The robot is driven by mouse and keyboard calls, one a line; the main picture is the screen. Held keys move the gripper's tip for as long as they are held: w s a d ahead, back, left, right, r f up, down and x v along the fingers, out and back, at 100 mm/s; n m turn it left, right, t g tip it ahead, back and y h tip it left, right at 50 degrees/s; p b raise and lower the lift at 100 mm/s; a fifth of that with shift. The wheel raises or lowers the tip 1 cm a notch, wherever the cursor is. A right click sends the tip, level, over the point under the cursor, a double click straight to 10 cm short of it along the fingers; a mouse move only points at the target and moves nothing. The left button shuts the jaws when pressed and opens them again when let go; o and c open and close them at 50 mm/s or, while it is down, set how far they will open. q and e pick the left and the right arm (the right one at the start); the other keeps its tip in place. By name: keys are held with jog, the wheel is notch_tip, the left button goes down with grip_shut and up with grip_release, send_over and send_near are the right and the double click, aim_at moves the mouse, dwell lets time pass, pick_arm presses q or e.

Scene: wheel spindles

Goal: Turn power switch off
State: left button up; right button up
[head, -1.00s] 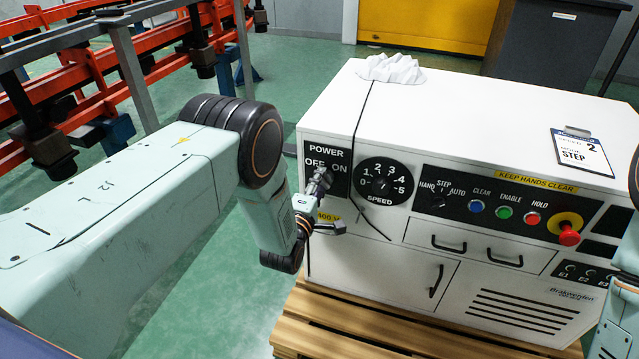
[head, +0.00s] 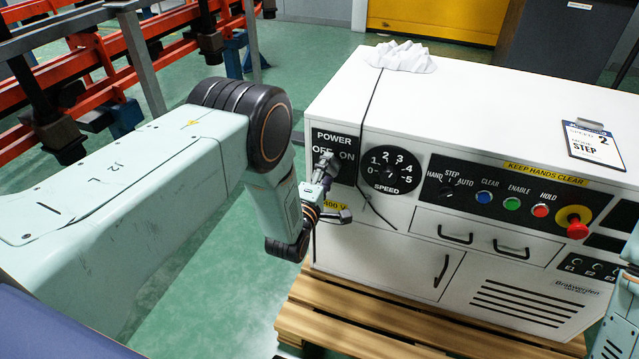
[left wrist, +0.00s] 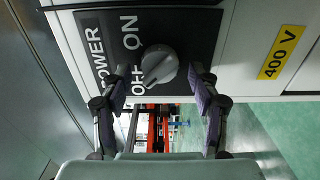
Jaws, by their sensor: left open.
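The power switch is a grey rotary knob (left wrist: 160,65) on a black panel (left wrist: 190,30) marked POWER, OFF and ON. In the left wrist view its ridge runs diagonally, with one end towards the OFF lettering; I cannot tell which end is the pointer. My left gripper (left wrist: 161,85) is open, with one purple-padded finger on each side of the knob and no clear contact. In the head view my left gripper (head: 328,190) is in front of the lower part of this panel and mostly covers the knob. My right gripper is out of view.
The white machine (head: 470,110) stands on a wooden pallet (head: 400,330). A speed dial (head: 391,171) sits just right of the power panel, and a red stop button (head: 577,228) is farther right. A black cable (head: 367,110) hangs down the front. Orange racks (head: 85,50) stand behind left.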

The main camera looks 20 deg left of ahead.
pick_arm(q)
jog(key=s, duration=1.1)
jog(key=shift+s+a, duration=0.2)
jog(key=shift+s, duration=0.05)
jog(key=s+a+f+m+g, duration=0.2)
jog(key=s+f+m+g, duration=0.8)
jog(key=s+f+m, duration=0.4)
jog(key=s+r+m+g+p, duration=0.1)
jog(key=s+g, duration=0.3)
jog(key=s, duration=0.6)
jog(key=s+r+m+g+p, duration=0.2)
jog(key=s+r+g, duration=0.2)
jog(key=s, duration=0.7)
jog(key=shift+s+a+r+y, duration=0.25)
jog(key=shift+a+r+y, duration=0.1)
jog(key=shift+a, duration=0.1)
